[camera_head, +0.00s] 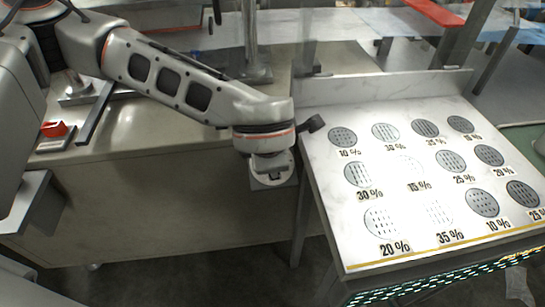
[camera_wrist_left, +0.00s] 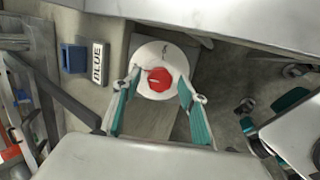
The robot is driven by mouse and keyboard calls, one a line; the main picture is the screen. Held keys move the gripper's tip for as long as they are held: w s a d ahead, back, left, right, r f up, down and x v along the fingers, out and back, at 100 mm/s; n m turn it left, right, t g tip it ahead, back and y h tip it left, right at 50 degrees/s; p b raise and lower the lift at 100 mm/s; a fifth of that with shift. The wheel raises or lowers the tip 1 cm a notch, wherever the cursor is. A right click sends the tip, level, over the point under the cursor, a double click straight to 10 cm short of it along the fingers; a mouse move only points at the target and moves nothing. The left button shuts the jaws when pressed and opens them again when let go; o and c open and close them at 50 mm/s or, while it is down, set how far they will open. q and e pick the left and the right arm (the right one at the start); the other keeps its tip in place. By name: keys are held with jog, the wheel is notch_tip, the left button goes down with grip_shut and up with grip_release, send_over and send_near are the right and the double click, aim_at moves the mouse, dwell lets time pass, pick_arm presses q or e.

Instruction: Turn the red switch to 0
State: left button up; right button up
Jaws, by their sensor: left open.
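The red switch (camera_wrist_left: 160,79) is a red faceted knob on a white round plate (camera_wrist_left: 160,52), seen in the left wrist view. A small dark mark shows on the plate above the knob; I cannot read it. My left gripper (camera_wrist_left: 160,100) is open, with its teal-padded fingers apart on either side of the knob's lower part. I cannot tell whether they touch it. In the head view my left gripper (camera_head: 270,172) hangs beside the left edge of the white table, its fingertips hardly visible and the switch not seen.
A white table (camera_head: 330,190) with several round, percent-marked discs stands to the right. A beige cabinet (camera_head: 150,200) is behind my arm. A small red-topped box (camera_head: 55,130) is at left.

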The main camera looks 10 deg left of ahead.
pick_arm(q)
jog(key=shift+r, duration=0.15)
jog(key=v, duration=1.1)
jog(key=shift+s+r, duration=0.2)
jog(key=shift+r, duration=0.1)
jog(key=shift+d, duration=0.1)
